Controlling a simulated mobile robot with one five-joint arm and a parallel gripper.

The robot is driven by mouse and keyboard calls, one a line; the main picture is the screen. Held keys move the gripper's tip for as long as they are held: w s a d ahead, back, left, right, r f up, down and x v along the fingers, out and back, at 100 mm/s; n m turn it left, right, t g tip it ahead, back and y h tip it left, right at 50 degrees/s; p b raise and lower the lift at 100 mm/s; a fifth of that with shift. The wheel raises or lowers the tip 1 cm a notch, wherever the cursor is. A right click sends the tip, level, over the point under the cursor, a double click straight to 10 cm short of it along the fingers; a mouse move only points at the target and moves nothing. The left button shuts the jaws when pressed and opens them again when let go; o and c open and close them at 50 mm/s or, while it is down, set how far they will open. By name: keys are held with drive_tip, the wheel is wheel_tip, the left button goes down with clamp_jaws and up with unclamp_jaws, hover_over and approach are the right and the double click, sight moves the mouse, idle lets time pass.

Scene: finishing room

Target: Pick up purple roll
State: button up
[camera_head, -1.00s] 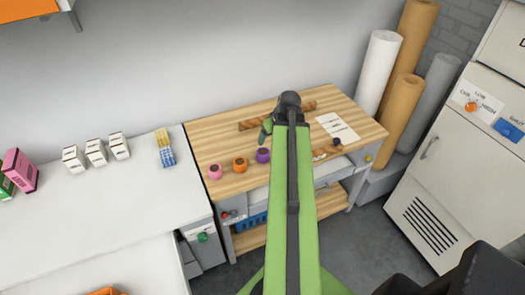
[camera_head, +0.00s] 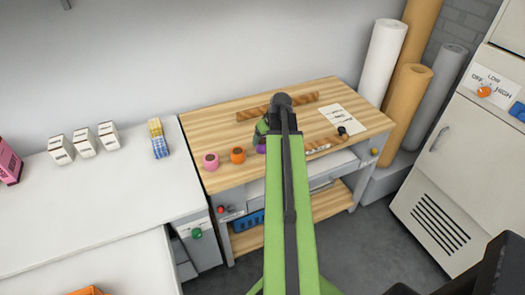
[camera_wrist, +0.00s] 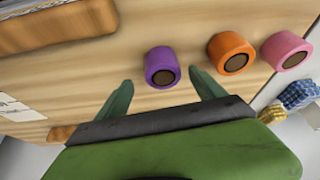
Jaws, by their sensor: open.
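The purple roll (camera_wrist: 162,67) lies on the wooden bench top, a short purple ring with a brown core. In the wrist view it shows just ahead of and between the fingertips of my gripper (camera_wrist: 158,84). The fingers are spread, and the roll touches neither as far as I can see. In the head view my gripper (camera_head: 259,134) is over the bench and covers most of the purple roll (camera_head: 261,149); only a small part shows below the fingers.
An orange roll (camera_wrist: 231,52) and a pink roll (camera_wrist: 287,51) stand in a row beside the purple one. A long wooden bar (camera_head: 278,106) lies behind, and a paper sheet (camera_head: 341,119) lies to the right. White boxes (camera_head: 86,142) stand on the left counter.

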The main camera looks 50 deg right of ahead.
sight(263, 141)
drive_tip(key=b+x, duration=0.5)
drive_tip(key=shift+w+a+f, duration=0.1)
drive_tip(key=shift+a+f, duration=0.1)
drive_tip(key=shift+a, duration=0.05)
drive_tip(key=shift+r, duration=0.2)
drive_tip(key=c, duration=1.5)
drive_tip(key=shift+r+p, duration=0.5)
drive_tip(key=shift+p, duration=0.2)
wheel_tip(263, 141, up, 4)
drive_tip(key=p, duration=0.3)
drive_tip(key=shift+f+p, duration=0.1)
drive_tip(key=shift+p, duration=0.3)
drive_tip(key=shift+s+d+r+p, duration=0.75)
drive_tip(key=shift+s+r+p, duration=0.3)
drive_tip(key=shift+s, duration=0.75)
drive_tip(key=shift+s+d+r+p, duration=0.75)
drive_tip(key=shift+s+r+p, duration=0.3)
drive_tip(key=shift+s, duration=0.8)
drive_tip(key=shift+s+d+r+p, duration=0.75)
drive_tip(key=shift+s+r+p, duration=0.25)
drive_tip(key=shift+s, duration=0.8)
